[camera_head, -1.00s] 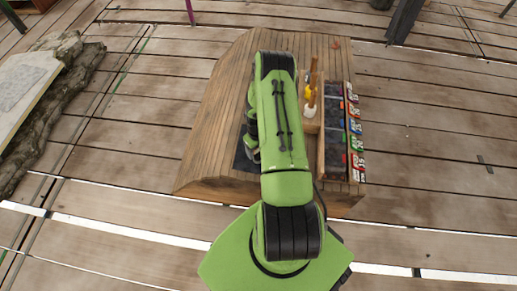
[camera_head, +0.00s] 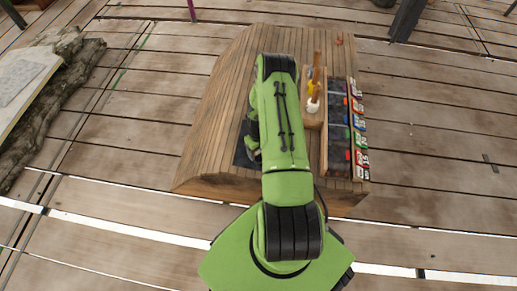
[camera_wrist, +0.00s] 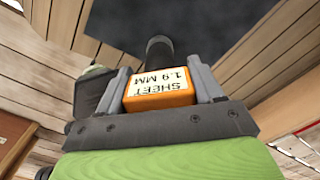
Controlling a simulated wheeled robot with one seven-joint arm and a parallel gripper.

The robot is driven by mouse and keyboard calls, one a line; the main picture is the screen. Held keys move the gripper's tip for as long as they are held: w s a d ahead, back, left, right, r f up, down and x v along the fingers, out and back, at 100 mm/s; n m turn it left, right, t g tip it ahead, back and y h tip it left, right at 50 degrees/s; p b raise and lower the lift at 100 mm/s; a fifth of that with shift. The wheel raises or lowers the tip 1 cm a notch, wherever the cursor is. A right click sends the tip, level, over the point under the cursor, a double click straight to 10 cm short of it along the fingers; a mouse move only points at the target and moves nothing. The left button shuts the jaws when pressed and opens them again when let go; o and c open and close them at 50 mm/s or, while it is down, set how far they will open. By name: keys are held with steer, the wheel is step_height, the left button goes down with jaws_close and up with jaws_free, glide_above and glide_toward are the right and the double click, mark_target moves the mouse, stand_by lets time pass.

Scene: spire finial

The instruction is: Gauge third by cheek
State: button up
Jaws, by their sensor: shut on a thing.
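My gripper (camera_wrist: 163,82) is shut on an orange block (camera_wrist: 160,100) in the wrist view. The block bears a pale label, upside down, reading "SHEET 1.9 MM". A dark round-ended piece (camera_wrist: 160,47) shows just beyond the block; I cannot tell if it is joined to it. Behind lies a dark mat (camera_wrist: 215,25). In the head view my green arm hides the gripper and the block; a corner of the dark mat (camera_head: 241,155) shows left of the arm, on the curved wooden bench (camera_head: 215,130).
Right of my arm, a wooden block (camera_head: 314,118) carries an upright post and a yellow and white item (camera_head: 314,98). Beside it is a dark rack (camera_head: 338,130) with coloured pieces and a row of labels (camera_head: 360,140). A dark grey body (camera_wrist: 92,90) stands left of my jaws.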

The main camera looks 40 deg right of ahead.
steer(key=shift+f, duration=0.15)
steer(key=o, duration=1.2)
steer(key=shift+o, duration=0.2)
step_height(320, 180, up, 16)
steer(key=p, duration=0.5)
steer(key=shift+p, duration=0.3)
steer(key=shift+f, duration=0.15)
